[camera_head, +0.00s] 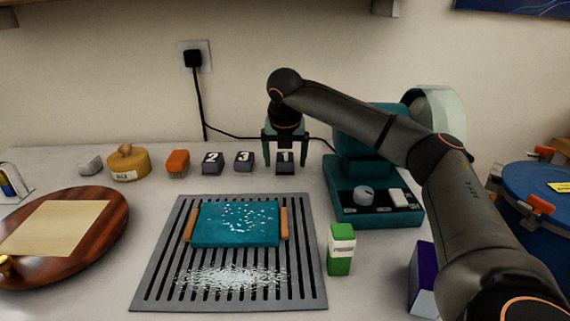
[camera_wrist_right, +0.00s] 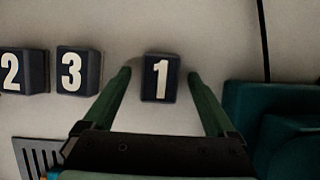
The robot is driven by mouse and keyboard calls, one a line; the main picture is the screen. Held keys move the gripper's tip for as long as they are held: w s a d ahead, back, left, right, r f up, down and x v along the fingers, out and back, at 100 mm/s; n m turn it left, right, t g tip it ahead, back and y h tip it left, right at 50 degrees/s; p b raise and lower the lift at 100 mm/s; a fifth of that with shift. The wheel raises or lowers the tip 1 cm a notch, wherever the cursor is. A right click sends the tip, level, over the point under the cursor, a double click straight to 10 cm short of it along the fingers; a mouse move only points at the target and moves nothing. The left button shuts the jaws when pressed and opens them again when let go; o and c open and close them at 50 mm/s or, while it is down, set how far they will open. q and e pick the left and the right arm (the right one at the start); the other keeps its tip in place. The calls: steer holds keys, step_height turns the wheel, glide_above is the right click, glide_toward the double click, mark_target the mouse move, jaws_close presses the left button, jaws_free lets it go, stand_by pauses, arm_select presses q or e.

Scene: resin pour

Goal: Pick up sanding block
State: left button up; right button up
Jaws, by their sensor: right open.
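A dark block marked 1 (camera_head: 285,169) stands on the counter near the wall; I take it for a sanding block. My right gripper (camera_head: 284,166) points down over it, open, one finger on each side. In the right wrist view, block 1 (camera_wrist_right: 160,78) lies between the two fingertips (camera_wrist_right: 160,75), with a gap on both sides. Similar dark blocks marked 2 (camera_head: 213,163) and 3 (camera_head: 244,161) stand to its left. They also show in the right wrist view, block 2 (camera_wrist_right: 22,71) and block 3 (camera_wrist_right: 78,71). My left gripper is not in view.
A teal machine (camera_head: 374,205) stands close right of the gripper, with a black cable (camera_head: 235,136) behind. A slotted grey grate (camera_head: 160,271) holds a teal slab (camera_head: 236,224).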

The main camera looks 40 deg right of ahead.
mark_target(284, 155)
steer(key=shift+c, duration=0.3)
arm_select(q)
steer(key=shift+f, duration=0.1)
arm_select(e)
jaws_close()
steer(key=shift+r, duration=0.1)
steer(key=shift+r, duration=0.55)
step_height(284, 155, up, 2)
steer(key=shift+a+r+p, duration=0.1)
steer(key=shift+r+p, duration=0.05)
steer(key=shift+p, duration=0.25)
arm_select(q)
steer(key=p, duration=0.1)
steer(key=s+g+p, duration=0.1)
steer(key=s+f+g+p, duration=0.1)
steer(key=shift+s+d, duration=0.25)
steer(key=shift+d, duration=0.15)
arm_select(e)
steer(key=s+a+r, duration=0.9)
steer(key=a, duration=0.1)
steer(key=shift+s+r, duration=0.25)
steer(key=shift+s, duration=0.1)
